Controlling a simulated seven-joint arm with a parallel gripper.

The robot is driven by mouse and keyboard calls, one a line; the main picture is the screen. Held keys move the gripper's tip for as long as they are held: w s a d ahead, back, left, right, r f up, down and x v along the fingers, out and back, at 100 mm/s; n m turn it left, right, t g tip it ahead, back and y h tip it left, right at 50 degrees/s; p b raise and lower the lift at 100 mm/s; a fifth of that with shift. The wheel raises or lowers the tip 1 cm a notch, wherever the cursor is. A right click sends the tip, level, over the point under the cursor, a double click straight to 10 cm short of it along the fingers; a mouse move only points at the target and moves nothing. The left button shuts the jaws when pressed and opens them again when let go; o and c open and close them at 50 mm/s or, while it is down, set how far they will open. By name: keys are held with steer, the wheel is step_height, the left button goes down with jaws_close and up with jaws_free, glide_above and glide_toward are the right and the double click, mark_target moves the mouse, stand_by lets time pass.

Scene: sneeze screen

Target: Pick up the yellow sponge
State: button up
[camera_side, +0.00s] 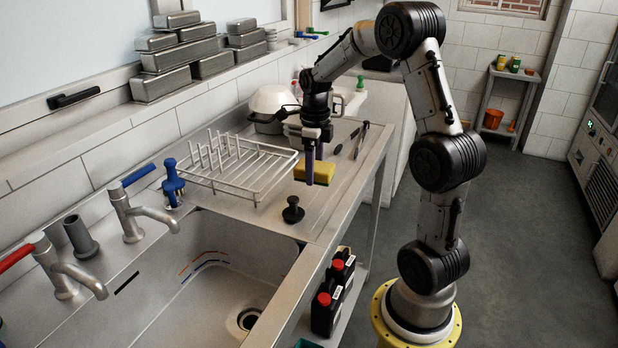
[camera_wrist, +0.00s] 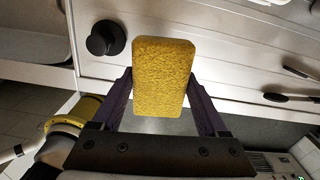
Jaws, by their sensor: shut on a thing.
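The yellow sponge (camera_side: 322,172) is between the fingers of my gripper (camera_side: 314,168) above the metal counter, to the right of the dish rack. In the wrist view the sponge (camera_wrist: 160,78) is upright in the frame, between the two dark purple fingers of my gripper (camera_wrist: 160,105). My gripper is shut on it. In the side view a finger hides part of the sponge. Whether its underside touches the counter is hard to tell.
A white wire dish rack (camera_side: 235,165) stands left of my gripper. A black sink plug (camera_side: 293,211) sits in front of the sponge. Dark utensils (camera_side: 361,140) lie to the right. The sink basin (camera_side: 215,265) is at the front left, and bare counter (camera_side: 345,185) lies beside the sponge.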

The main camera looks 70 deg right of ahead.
steer(key=s+a+r, duration=0.6)
steer(key=s, duration=0.2)
steer(key=shift+s+a+r, duration=0.15)
steer(key=shift+s+a, duration=0.1)
steer(key=shift+s, duration=0.15)
